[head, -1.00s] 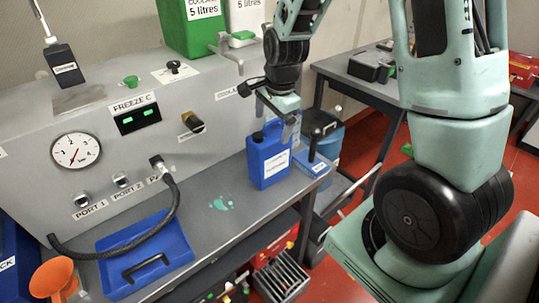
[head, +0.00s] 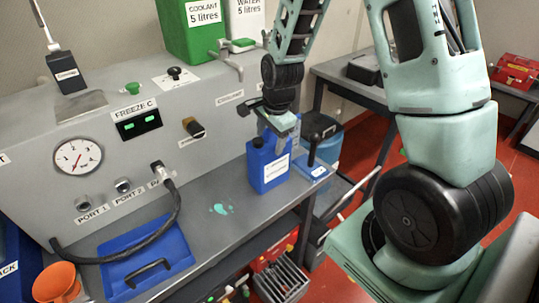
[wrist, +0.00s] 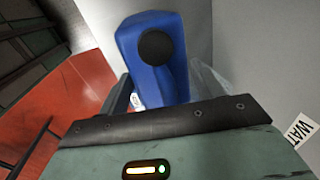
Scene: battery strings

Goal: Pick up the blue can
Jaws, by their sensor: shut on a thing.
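The blue can (head: 268,166) stands upright on the grey bench, with a white label on its front and a dark cap on top. My gripper (head: 281,140) comes down over the can from above and is shut on it. In the wrist view the can (wrist: 152,60) sits between the two fingers (wrist: 155,92), its round black cap facing the camera. The fingertips are partly hidden by the can and by the gripper body.
A grey panel with a gauge (head: 78,156) stands behind the bench. A blue tray (head: 118,283) with a black handle, a hose and an orange funnel (head: 57,283) are at left. A green puddle (head: 221,208) marks the bench.

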